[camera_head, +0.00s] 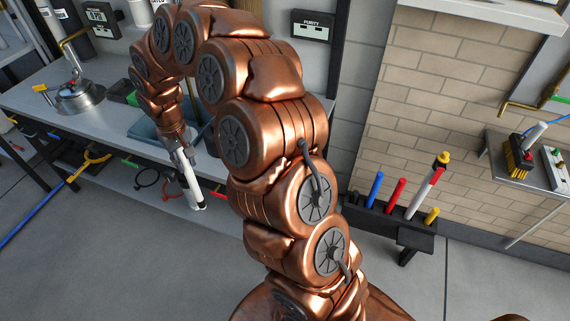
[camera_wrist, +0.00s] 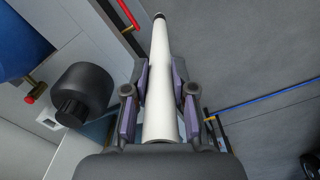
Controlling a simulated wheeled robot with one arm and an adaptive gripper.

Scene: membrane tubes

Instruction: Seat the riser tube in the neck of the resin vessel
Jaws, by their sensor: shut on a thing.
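My gripper (camera_head: 181,155) is shut on a white tube (camera_head: 190,188), seemingly the riser tube, in front of the bench at left of centre in the head view. The tube hangs down, slightly tilted, its lower end free in the air. In the wrist view the tube (camera_wrist: 160,45) runs between both fingers of my gripper (camera_wrist: 162,80) and has a dark far end. I cannot surely pick out the resin vessel. A rounded blue body (camera_wrist: 22,40) and a black cylinder (camera_wrist: 84,92) show at left in the wrist view; I cannot tell whether either belongs to it.
A grey bench (camera_head: 40,97) holds a metal pot-like device (camera_head: 80,95) and a blue tray (camera_head: 150,128). A dark rack (camera_head: 385,220) with several coloured tubes stands by the brick wall. A side shelf (camera_head: 525,165) is at right. My copper arm hides the centre; floor is clear at lower left.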

